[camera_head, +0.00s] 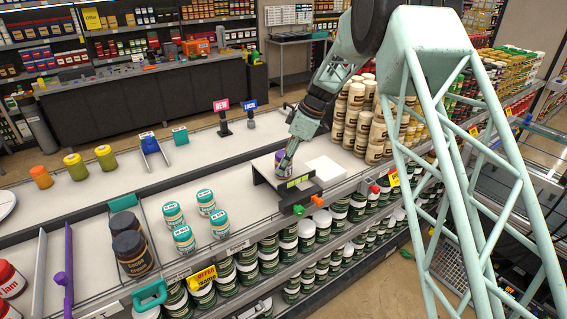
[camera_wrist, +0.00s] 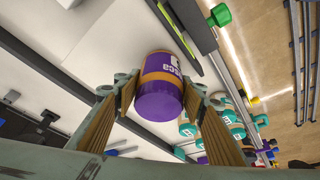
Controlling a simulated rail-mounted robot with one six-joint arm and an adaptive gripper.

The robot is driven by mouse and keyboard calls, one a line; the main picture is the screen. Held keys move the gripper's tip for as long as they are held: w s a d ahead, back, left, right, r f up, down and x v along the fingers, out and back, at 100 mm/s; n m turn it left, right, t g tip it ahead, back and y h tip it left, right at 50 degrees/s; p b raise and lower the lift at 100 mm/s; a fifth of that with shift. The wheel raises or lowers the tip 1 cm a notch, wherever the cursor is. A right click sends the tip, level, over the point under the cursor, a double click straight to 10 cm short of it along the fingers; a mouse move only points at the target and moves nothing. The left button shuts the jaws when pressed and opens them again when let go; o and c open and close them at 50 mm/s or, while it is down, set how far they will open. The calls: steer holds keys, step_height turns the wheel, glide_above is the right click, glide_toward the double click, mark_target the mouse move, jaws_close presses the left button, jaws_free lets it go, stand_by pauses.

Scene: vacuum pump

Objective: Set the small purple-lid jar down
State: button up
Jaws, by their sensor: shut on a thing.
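The small purple-lid jar (camera_wrist: 158,102) is between the two fingers of my gripper (camera_wrist: 165,94) in the wrist view, with its purple lid facing the camera and a tan body with a purple label beyond it. The fingers are shut on its sides. In the head view my gripper (camera_head: 284,164) is over a black-edged stand with a pale top (camera_head: 265,168), and a purple part of the jar (camera_head: 279,157) shows beside the fingers. I cannot tell whether the jar's base touches the stand.
Teal-lid jars (camera_head: 184,238) stand at the front left, near dark jars (camera_head: 132,254). The white counter left of the stand is mostly clear (camera_head: 235,188).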

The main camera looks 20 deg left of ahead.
steer(key=shift+f, duration=0.15)
steer(key=o, duration=1)
steer(key=shift+r, duration=0.2)
steer(key=b+v, duration=0.1)
steer(key=v, duration=1.1)
stand_by(0.7)
